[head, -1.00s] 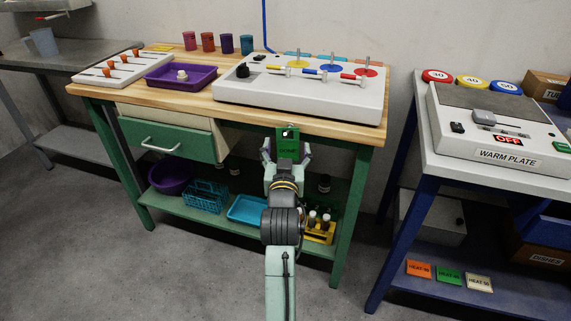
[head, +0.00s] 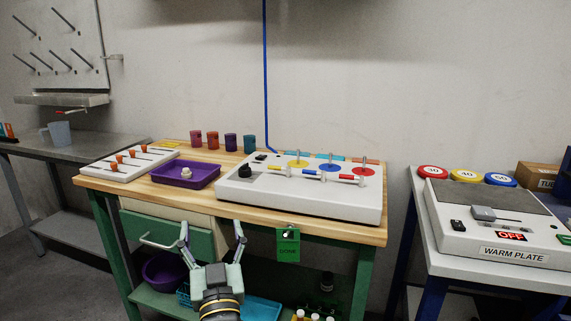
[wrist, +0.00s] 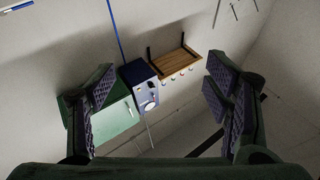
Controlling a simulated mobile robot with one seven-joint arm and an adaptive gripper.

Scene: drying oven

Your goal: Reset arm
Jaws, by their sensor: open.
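My gripper (head: 212,243) is open and empty in the head view, in front of the wooden-topped bench (head: 330,228) and below the level of its top. Its two fingers point up, close to the green drawer (head: 190,241). I cannot tell from this view whether they touch it. A green tag marked DONE (head: 288,249) hangs at the bench's front edge, to the right of the gripper and apart from it. In the wrist view the fingers (wrist: 160,100) are spread wide with nothing between them.
On the bench are a white station with coloured discs (head: 300,198), a purple tray (head: 185,175), a white rack with orange-capped items (head: 130,162) and several cups (head: 213,141). A warm plate (head: 495,229) reading OFF stands right. Floor shows at lower left (head: 50,275).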

